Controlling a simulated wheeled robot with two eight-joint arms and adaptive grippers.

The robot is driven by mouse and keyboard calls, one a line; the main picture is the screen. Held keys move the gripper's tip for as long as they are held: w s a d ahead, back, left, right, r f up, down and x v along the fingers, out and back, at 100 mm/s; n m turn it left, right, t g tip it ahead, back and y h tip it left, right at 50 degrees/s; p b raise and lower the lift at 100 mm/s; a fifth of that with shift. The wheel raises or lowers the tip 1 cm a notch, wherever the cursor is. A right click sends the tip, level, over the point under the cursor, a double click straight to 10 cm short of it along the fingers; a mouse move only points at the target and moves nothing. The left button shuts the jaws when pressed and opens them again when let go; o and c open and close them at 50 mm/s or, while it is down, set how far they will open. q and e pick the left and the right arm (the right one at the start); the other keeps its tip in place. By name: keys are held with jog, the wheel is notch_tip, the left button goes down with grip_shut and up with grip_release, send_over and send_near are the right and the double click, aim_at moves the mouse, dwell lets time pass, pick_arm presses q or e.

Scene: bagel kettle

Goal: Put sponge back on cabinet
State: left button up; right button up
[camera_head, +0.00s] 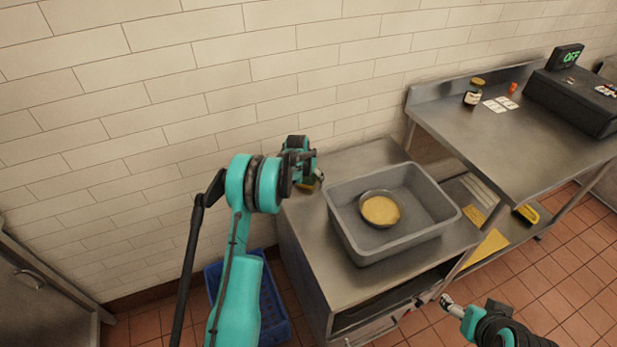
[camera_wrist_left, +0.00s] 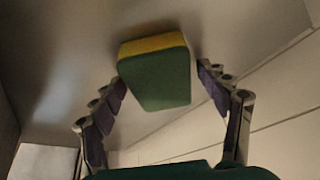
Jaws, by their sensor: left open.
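A green and yellow sponge (camera_wrist_left: 158,78) shows in the left wrist view, against the grey metal top of the cabinet (camera_head: 318,262). My left gripper (camera_head: 312,178) is open, with a finger on each side of the sponge (camera_wrist_left: 165,105) and a visible gap on at least the left side. In the head view the gripper is over the back left of the cabinet top and mostly hides the sponge; a yellow bit shows under it. My right gripper (camera_head: 447,303) is low in front of the cabinet; its fingers are too small to read.
A grey bin (camera_head: 345,225) with a round pan (camera_head: 380,208) stands on the cabinet top, right of my left gripper. A blue crate (camera_head: 272,305) is on the floor at left. A metal table (camera_head: 470,130) with a black device (camera_head: 575,95) stands at right. A tiled wall is behind.

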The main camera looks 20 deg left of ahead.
pick_arm(q)
jog(key=shift+s+r+p, duration=0.1)
jog(key=shift+r+p, duration=0.25)
jog(key=shift+r, duration=0.15)
jog(key=p+v, duration=0.3)
jog(key=v, duration=0.9)
jog(key=s+d+r+t, duration=0.1)
jog(key=s+d+r, duration=0.9)
jog(key=s+r, duration=0.4)
jog(key=s+d, duration=0.4)
jog(key=s, duration=0.6)
jog(key=s+d+t, duration=0.1)
jog(key=s+d, duration=0.3)
jog(key=s, duration=0.7)
jog(key=shift+d+r+m+t, duration=0.2)
jog(key=shift+r+m+t, duration=0.1)
